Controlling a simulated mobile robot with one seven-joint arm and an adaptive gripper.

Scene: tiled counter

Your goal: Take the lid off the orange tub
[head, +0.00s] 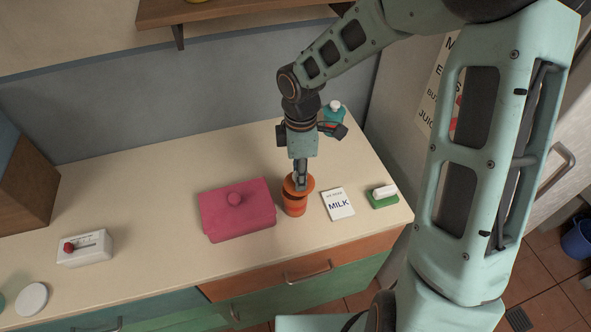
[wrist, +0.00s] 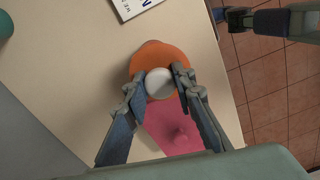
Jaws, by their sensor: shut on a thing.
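The orange tub (head: 295,208) stands upright on the counter, right of the pink box. Its orange lid (head: 289,186) is at the top of it, and it also shows in the wrist view (wrist: 150,52). The lid's pale round knob (wrist: 159,83) is between my fingers. My gripper (head: 300,184) points straight down over the tub and is shut on the knob. In the head view the lid looks slightly tilted; whether it is clear of the rim I cannot tell. In the wrist view the lid hides the tub body.
A pink box with a knob (head: 238,210) is close left of the tub. A MILK card (head: 338,204) and a green block with a white top (head: 384,196) lie to the right. A teal jar (head: 333,112) stands behind. The left counter holds a white box (head: 85,248) and a white disc (head: 31,299).

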